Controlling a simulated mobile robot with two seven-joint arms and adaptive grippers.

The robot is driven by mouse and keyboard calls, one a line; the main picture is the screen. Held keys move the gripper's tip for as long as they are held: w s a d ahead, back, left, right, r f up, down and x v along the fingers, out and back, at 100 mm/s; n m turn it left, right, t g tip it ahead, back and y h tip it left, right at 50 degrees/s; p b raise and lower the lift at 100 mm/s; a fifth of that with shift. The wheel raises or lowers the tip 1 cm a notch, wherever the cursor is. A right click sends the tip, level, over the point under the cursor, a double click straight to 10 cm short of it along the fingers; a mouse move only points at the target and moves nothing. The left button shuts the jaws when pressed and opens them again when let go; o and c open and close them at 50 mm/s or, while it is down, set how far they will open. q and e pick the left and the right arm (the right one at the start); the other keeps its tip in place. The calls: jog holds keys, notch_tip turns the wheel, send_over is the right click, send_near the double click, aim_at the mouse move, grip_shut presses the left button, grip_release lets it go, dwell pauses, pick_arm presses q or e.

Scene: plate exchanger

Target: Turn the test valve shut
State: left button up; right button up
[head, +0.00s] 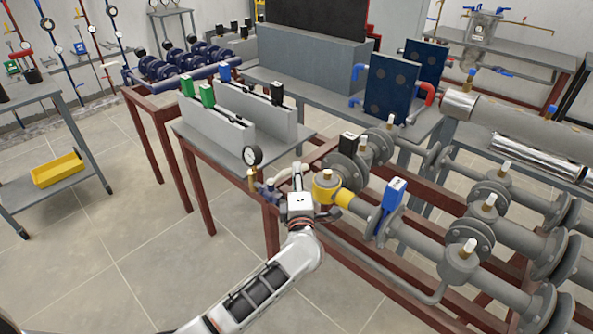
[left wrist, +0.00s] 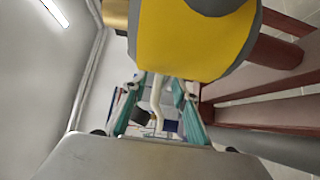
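A yellow valve body (head: 327,186) with a brass-coloured top sits at the end of a grey pipe in the head view. A large yellow body (left wrist: 190,42) fills the upper part of the left wrist view, close to the camera. My left gripper (head: 306,183) is beside the yellow valve body, on its left side. Its two teal-padded fingers (left wrist: 157,108) stand apart in the left wrist view. A thin pale bent piece (left wrist: 157,105) shows between them; I cannot tell whether it is a valve lever or whether the fingers touch it. My right gripper is not in view.
A pressure gauge (head: 252,156) stands left of my gripper, with a small blue fitting (head: 268,192) below. A blue-handled valve (head: 392,197) and grey flanged pipes (head: 460,262) lie to the right. A grey table (head: 215,150) is behind. Open floor (head: 150,270) lies left.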

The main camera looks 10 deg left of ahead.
pick_arm(q)
jog(key=v, duration=0.8)
jog(key=shift+s, duration=0.35)
jog(key=shift+d, duration=0.15)
